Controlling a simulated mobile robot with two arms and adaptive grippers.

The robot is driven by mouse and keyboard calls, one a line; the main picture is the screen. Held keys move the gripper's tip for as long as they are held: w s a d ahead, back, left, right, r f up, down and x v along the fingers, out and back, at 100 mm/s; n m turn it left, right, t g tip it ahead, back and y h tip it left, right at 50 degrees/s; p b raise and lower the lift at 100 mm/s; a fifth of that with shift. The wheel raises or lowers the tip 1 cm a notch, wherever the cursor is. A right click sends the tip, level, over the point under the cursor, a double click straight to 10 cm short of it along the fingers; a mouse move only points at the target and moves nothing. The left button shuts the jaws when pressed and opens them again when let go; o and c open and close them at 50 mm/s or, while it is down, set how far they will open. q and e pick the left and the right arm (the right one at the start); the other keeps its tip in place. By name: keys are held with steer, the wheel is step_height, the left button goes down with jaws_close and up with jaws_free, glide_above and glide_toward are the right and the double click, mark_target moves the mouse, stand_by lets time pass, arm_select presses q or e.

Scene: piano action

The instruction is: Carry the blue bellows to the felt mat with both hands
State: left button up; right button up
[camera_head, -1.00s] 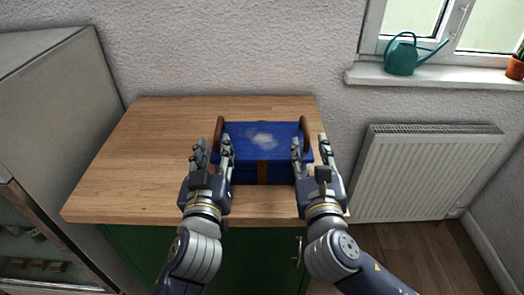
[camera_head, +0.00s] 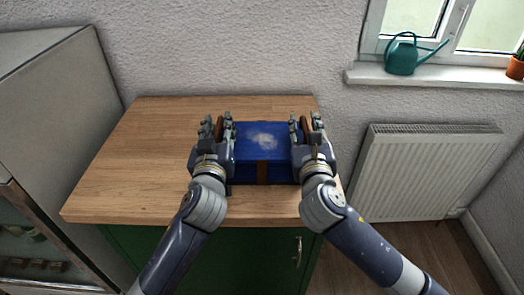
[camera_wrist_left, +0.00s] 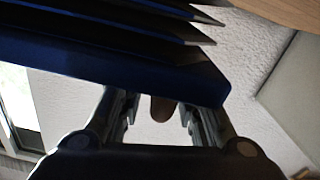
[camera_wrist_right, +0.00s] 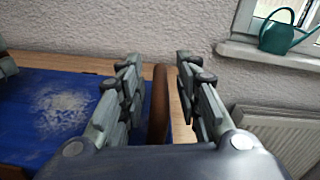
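The blue bellows (camera_head: 263,150) sits on the wooden worktop, with a pale worn patch on top and a brown strap at its front. My left gripper (camera_head: 217,121) is at its left end, with the fingers apart on either side of a brown handle (camera_wrist_left: 162,108). My right gripper (camera_head: 306,121) is at its right end, with the fingers apart around the other brown handle (camera_wrist_right: 158,105). Gaps show between fingers and handles in both wrist views. In the left wrist view the bellows' folds (camera_wrist_left: 120,35) show. I cannot see a felt mat.
The worktop (camera_head: 150,150) is clear to the left of the bellows. A rough white wall stands close behind. A grey cabinet (camera_head: 60,100) stands at the left, and a radiator (camera_head: 430,170) at the right. A watering can (camera_head: 402,55) stands on the windowsill.

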arm_select(q)
jaws_close()
arm_select(e)
jaws_close()
arm_select(q)
steer(key=shift+r, duration=0.1)
arm_select(e)
steer(key=shift+r, duration=0.15)
